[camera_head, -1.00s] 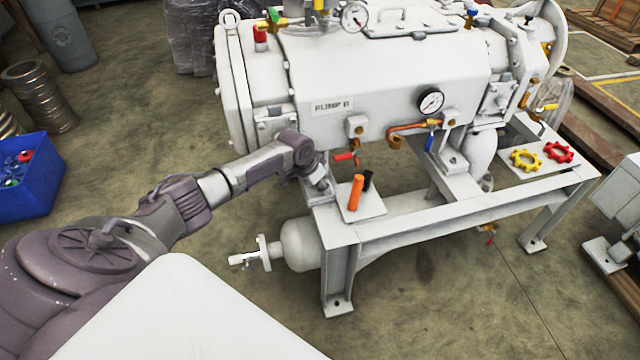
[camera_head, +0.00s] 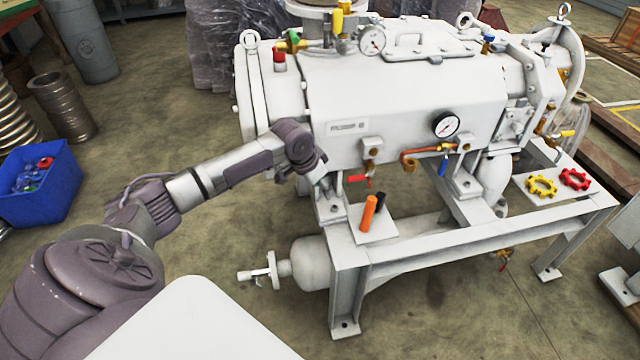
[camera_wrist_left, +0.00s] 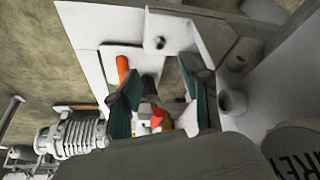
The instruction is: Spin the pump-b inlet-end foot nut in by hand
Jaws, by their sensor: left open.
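Pump B (camera_head: 405,95) is a large white machine on a white steel frame (camera_head: 480,213), with a label and gauge on its front. My left gripper (camera_head: 319,178) points down just above the foot at the pump's left end (camera_head: 331,208). It also shows in the left wrist view (camera_wrist_left: 163,95), with its two dark green-padded fingers apart. A small red and white part (camera_wrist_left: 157,117) shows between or behind the fingers; I cannot tell whether it touches them. The foot nut itself is too small or hidden to make out. My right gripper is not in view.
A red-handled valve (camera_head: 357,180) hangs close by. Yellow (camera_head: 541,186) and red (camera_head: 574,179) handwheels lie on the right plate. A blue bin (camera_head: 40,190) stands left.

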